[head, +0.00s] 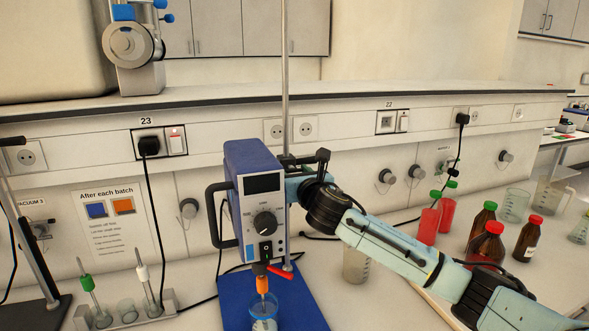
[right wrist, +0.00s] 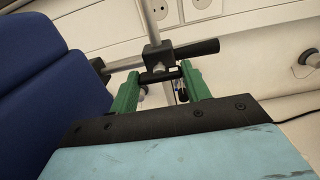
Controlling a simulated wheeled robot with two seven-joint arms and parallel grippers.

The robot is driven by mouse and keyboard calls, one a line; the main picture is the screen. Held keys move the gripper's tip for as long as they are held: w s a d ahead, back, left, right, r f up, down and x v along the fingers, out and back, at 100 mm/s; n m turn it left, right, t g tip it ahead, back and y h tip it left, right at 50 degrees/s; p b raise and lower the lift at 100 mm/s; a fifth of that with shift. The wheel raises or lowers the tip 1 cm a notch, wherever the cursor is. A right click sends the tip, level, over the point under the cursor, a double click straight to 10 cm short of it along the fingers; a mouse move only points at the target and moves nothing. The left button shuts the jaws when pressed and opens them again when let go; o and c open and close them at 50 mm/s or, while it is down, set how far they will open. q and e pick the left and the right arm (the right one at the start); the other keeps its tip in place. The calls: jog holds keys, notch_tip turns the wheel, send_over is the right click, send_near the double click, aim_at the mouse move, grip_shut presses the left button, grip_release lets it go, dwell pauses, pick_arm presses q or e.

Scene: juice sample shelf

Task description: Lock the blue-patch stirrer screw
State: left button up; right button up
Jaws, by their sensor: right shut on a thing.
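A blue overhead stirrer (head: 262,190) with a dial and a black side handle is mounted on an upright metal rod (head: 285,80). In the right wrist view, a black clamp (right wrist: 156,56) sits on the rod. The stirrer screw (right wrist: 160,75), a dark crosspiece below the clamp, lies between the green fingers of my right gripper (right wrist: 160,78), which is shut on it. In the head view my right arm reaches from the lower right to behind the stirrer, and the fingertips are hidden there. My left gripper is not in view.
A glass vessel (head: 264,323) stands under the stirrer on its blue base (head: 232,300). A beaker (head: 356,264) is close to my right arm. Red-capped bottles (head: 487,246) stand at the right, and a probe rack (head: 128,318) at the left. A sign (head: 120,222) shows blue and orange squares.

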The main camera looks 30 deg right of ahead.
jog(key=shift+c, duration=0.2)
jog(key=o, duration=1)
jog(key=shift+s, duration=0.1)
jog(key=b+v, duration=0.1)
jog(key=v, duration=1.2)
jog(key=shift+b, duration=0.3)
jog(key=shift+s, duration=0.15)
